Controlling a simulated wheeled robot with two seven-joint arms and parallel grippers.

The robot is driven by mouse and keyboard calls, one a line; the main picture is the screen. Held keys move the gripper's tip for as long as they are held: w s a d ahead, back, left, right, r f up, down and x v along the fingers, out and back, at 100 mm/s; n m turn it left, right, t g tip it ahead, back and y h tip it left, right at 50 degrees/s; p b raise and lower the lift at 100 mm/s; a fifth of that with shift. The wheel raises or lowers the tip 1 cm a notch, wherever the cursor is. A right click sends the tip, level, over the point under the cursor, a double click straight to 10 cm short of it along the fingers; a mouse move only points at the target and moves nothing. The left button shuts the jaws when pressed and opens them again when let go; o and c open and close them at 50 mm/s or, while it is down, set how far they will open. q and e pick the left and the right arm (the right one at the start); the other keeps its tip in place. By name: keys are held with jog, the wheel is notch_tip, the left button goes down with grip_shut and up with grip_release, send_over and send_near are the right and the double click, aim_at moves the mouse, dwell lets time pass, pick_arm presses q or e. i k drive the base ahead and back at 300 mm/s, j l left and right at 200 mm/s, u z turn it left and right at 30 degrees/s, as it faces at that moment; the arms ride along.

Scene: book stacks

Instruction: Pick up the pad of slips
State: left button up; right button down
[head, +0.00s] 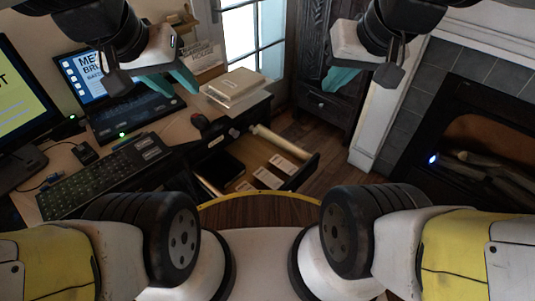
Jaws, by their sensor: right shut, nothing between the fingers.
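Several pale, flat rectangular pieces lie in the open drawer (315,163) below the desk top. They look like pads or cards, and one of them may be the pad of slips (268,178); I cannot tell which. My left gripper (181,77) is above the laptop on the desk, up and left of the drawer; its teal fingers are seen edge-on, so its opening is unclear. My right gripper (342,80) is shut and empty, in front of the dark cabinet, up and right of the drawer. Neither gripper touches the pale pieces.
The drawer also holds a dark flat thing (222,170) and a pale roll (282,141). A fireplace (480,140) stands right; wooden floor (345,165) is clear between.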

aim_at(270, 179)
jog(key=u, duration=2.6)
jog(key=z, duration=2.7)
jog(key=j+z, duration=0.25)
jog(key=j, duration=0.9)
